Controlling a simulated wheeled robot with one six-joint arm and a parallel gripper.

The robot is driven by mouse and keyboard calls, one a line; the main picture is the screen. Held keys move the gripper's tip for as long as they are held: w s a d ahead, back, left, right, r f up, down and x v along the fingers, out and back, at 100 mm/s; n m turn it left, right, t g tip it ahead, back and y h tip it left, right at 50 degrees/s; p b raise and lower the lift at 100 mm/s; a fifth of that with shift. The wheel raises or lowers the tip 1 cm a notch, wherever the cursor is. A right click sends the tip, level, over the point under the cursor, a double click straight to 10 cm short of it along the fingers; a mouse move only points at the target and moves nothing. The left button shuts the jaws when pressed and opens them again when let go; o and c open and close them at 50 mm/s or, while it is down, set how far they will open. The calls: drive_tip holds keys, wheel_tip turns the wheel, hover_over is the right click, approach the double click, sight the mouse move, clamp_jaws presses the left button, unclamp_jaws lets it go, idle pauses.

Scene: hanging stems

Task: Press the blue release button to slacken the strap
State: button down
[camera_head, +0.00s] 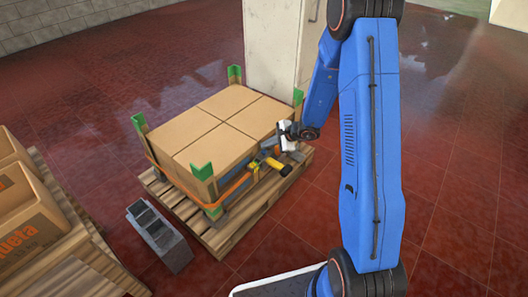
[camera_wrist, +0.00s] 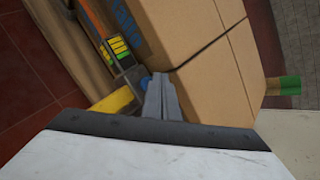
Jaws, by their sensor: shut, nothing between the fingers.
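The blue release button (camera_wrist: 146,83) shows in the wrist view, partly hidden behind the fingertips of my gripper (camera_wrist: 159,80). My gripper is shut and empty, its tips right beside the button in the picture; I cannot tell if they touch it. The button sits on a dark tensioner with yellow-green bars (camera_wrist: 119,47) and a yellow handle (camera_wrist: 113,103). The orange strap (camera_wrist: 91,18) leads into it. In the head view the strap (camera_head: 236,186) runs around the carton stack, and the yellow handle (camera_head: 277,166) sticks out at its near right side.
Cartons (camera_head: 225,120) with green corner guards (camera_head: 202,171) stand on a wooden pallet (camera_head: 222,238). A pale pillar (camera_head: 277,50) rises close behind. A grey hollow block (camera_head: 158,238) lies in front, and more boxes (camera_head: 25,215) stand at left. The red floor at right is clear.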

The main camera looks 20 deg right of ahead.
drive_tip(key=shift+f, duration=0.4)
drive_tip(key=shift+f, duration=0.6)
idle(1.0)
drive_tip(key=shift+r, duration=1.05)
wheel_tip(320, 180, up, 5)
idle(0.7)
idle(0.7)
